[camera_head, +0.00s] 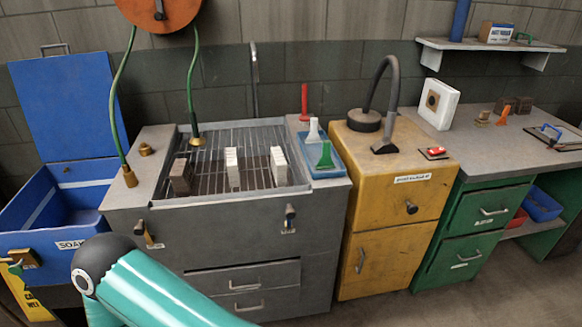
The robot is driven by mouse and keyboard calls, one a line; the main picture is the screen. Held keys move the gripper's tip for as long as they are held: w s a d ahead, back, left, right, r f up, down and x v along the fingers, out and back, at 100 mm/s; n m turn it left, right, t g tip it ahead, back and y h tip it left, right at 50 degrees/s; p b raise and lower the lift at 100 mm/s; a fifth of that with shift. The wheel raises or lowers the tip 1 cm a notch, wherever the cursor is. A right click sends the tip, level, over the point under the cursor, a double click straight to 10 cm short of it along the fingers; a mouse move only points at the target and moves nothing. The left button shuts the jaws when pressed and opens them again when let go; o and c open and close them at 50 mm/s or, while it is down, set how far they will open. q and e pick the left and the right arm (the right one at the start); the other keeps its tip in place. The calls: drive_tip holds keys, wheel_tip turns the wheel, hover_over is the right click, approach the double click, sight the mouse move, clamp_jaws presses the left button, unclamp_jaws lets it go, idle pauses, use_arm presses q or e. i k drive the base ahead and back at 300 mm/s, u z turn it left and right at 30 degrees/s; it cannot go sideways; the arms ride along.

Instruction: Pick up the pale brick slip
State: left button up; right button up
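Two pale upright pieces stand on the wire rack (208,181) over the sink-like basin: a pale brick piece (232,168) in the middle and another pale piece (278,165) to its right. I cannot tell which one is the pale brick slip. A darker brown brick piece (181,176) stands at the left of the rack. The three stand apart from each other. A teal link of my arm shows at the bottom left, in front of the grey cabinet. Neither of my grippers is in view.
A blue tray (335,168) with a green and a white scraper sits right of the rack. A blue bin (50,250) stands open at the left. A yellow cabinet (385,220) with a black hose and a green-drawer bench (485,155) stand at the right.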

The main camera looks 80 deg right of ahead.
sight(278, 162)
drive_tip(key=u, duration=1.85)
drive_tip(key=i, duration=0.1)
drive_tip(key=z, duration=3.4)
drive_tip(key=i, duration=0.2)
drive_tip(key=z, duration=0.6)
drive_tip(key=i, duration=0.85)
drive_tip(key=u, duration=0.15)
drive_tip(key=k, duration=0.8)
drive_tip(key=z, duration=0.2)
drive_tip(key=i, duration=0.8)
drive_tip(key=u, duration=0.15)
